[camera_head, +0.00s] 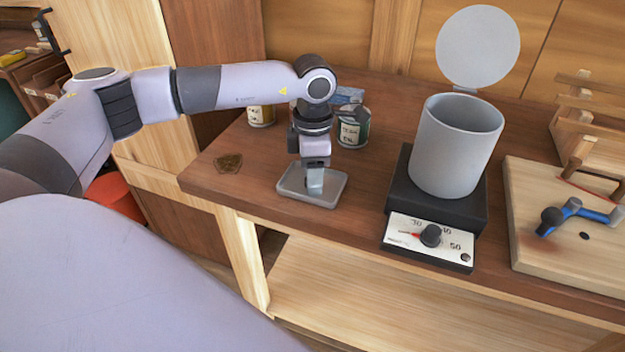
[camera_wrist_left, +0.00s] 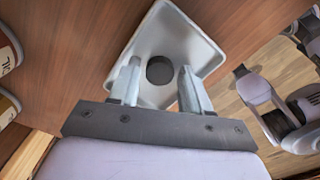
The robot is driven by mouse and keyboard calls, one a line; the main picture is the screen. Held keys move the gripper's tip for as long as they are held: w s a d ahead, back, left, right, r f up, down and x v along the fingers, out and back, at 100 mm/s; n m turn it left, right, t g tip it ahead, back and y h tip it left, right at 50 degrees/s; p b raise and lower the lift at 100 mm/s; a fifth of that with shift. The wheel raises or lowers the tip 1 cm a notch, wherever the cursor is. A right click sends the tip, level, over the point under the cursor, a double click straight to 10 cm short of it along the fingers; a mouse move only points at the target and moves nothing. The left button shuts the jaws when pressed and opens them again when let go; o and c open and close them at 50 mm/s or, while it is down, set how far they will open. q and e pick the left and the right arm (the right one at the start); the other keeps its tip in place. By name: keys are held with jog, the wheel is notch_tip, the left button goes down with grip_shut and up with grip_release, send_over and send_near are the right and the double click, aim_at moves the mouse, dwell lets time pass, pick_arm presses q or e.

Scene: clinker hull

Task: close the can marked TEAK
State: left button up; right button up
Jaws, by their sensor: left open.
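A can (camera_head: 354,129) with a white and green label stands on the bench behind my left arm; its lettering looks like TEAK, but my wrist partly covers it and its top. A second can (camera_head: 261,115) with a yellowish label stands to its left, partly behind the arm. My left gripper (camera_head: 315,187) points down over a small grey tray (camera_head: 334,196), in front of the cans, open. In the left wrist view the open fingers (camera_wrist_left: 157,90) straddle a dark round piece (camera_wrist_left: 160,70) in the tray (camera_wrist_left: 200,55); contact cannot be told.
Two cans, one (camera_wrist_left: 8,48) above the other (camera_wrist_left: 8,108), show at the wrist view's left edge. A grey pot (camera_head: 455,150) with its lid (camera_head: 478,46) raised stands on a dial heater (camera_head: 430,240). A board (camera_head: 540,245) with a blue-handled tool (camera_head: 590,212) lies right.

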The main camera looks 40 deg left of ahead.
pick_arm(q)
jog(key=c, duration=0.8)
jog(key=shift+r, duration=0.1)
notch_tip(320, 180, up, 20)
dwell(0.3)
